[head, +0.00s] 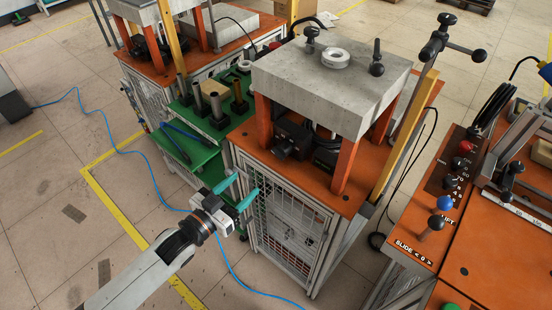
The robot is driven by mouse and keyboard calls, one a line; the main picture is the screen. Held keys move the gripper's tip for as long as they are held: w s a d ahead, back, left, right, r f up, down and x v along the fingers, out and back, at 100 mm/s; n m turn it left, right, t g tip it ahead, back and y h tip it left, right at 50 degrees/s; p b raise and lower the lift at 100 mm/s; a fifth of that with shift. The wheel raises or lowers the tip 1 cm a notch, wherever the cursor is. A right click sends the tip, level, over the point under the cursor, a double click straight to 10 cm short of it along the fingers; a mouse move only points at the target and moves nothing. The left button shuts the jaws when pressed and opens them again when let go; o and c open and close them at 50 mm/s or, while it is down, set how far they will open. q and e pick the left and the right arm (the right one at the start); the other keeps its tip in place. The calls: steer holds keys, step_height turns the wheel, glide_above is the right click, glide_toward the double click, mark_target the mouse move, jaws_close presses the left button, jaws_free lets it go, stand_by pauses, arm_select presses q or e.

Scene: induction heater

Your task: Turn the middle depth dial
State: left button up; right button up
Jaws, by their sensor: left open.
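I cannot clearly make out a middle depth dial. The heater cabinet (290,225) has an orange top, mesh front and thick grey slab (335,75) on orange posts. Two black knobs stand on the slab, one at the back left (311,38) and one at the right (377,60). A dark round part (283,150) sits under the slab, too dark to read. My left gripper (239,191), with teal fingers, is open and empty in front of the cabinet's upper left mesh, below the orange top. My right gripper is not in view.
A green tool shelf (187,148) stands left of the cabinet. A blue cable (140,152) crosses the floor. Open floor lies at the left.

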mark_target(276, 154)
arm_select(q)
steer(key=shift+h, duration=0.4)
steer(key=x, duration=0.4)
steer(key=r+x, duration=0.1)
steer(key=x, duration=0.3)
steer(key=d+r+p+x, duration=0.1)
steer(key=x, duration=0.3)
steer(key=shift+s, duration=0.2)
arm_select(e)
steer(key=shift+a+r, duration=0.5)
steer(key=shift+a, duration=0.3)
arm_select(q)
steer(key=c, duration=0.7)
steer(key=shift+c, duration=1.2)
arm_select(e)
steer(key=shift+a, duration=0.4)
